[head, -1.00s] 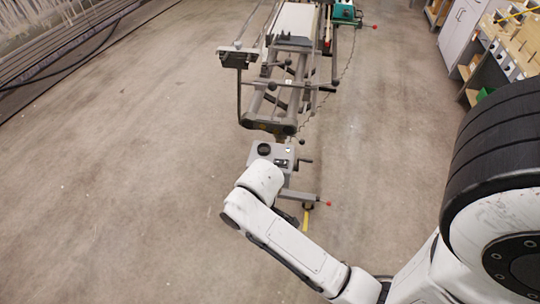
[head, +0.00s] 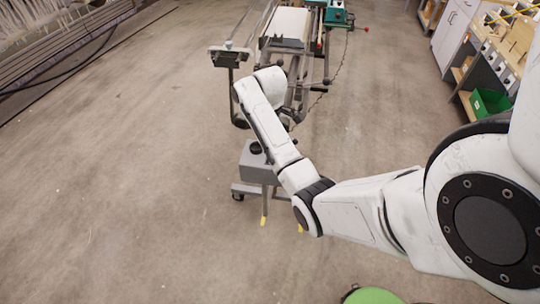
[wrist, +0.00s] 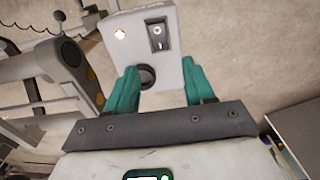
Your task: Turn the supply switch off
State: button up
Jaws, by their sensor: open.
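In the wrist view, a light grey control box (wrist: 178,60) lies just beyond my fingers. A dark round knob or opening (wrist: 147,76) shows below the switch. My gripper (wrist: 160,68) has teal fingers, spread apart and empty, on either side of the box's lower part. Contact with the box cannot be told. In the head view, my wrist hides the gripper, and the switch cannot be made out.
A grey frame machine (head: 290,45) with bars and levers stands beyond my arm. A grey box with a black knob (head: 256,148) stands at its near end. Shelves and a green bin (head: 489,103) are at the right. The floor at left is open.

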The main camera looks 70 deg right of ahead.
notch_tip(320, 180, down, 8)
jog(key=shift+f, duration=0.1)
jog(key=shift+c, duration=0.4)
